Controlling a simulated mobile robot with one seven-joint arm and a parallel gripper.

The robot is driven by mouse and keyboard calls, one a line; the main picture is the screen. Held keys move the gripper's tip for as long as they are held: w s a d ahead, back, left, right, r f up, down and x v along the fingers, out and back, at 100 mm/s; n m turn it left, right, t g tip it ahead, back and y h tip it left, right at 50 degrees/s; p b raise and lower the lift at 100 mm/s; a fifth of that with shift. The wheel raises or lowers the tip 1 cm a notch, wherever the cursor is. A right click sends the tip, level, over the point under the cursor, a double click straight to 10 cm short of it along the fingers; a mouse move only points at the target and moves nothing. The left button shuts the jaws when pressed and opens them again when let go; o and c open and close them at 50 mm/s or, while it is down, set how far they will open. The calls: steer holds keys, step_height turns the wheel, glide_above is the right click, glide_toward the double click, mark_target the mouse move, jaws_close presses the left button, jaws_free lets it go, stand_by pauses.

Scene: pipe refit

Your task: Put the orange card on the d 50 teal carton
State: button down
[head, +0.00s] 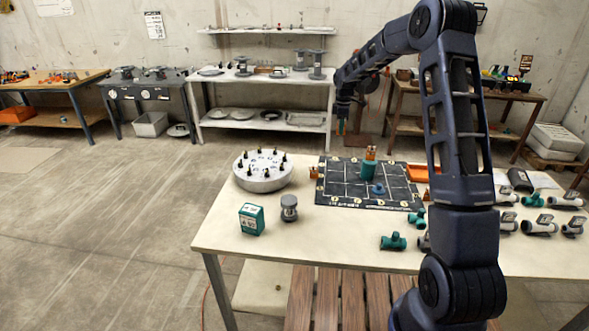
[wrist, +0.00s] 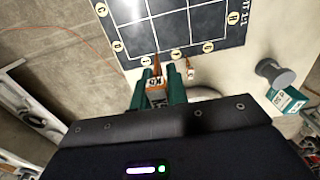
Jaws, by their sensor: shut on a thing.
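My gripper (head: 341,127) hangs in the air behind the table in the head view, with a small orange tip showing at its end. In the wrist view its two teal fingers (wrist: 160,86) are shut on the orange card (wrist: 157,82), which has white patches with dark marks. The teal carton (head: 251,219) stands at the front left of the table, apart from my gripper. It also shows at the right of the wrist view (wrist: 287,102). It has a white label, too small to read for certain.
A grey flanged spool (head: 289,208) stands right beside the carton. A round pegged stand (head: 262,172) is behind them. A dark gridded board (head: 345,190) holds a teal cylinder (head: 369,171). Teal and grey pipe fittings (head: 393,241) lie on the right.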

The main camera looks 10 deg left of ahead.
steer(key=s+a+r+n, duration=0.2)
steer(key=s+a+r, duration=0.1)
steer(key=s+a, duration=0.55)
step_height(320, 180, up, 6)
steer(key=n, duration=0.7)
glide_above(251, 209)
step_height(251, 209, down, 19)
steer(key=shift+f, duration=0.1)
steer(key=shift+f, duration=0.1)
steer(key=c, duration=1.4)
jaws_free()
step_height(251, 209, up, 12)
steer(key=shift+r, duration=0.2)
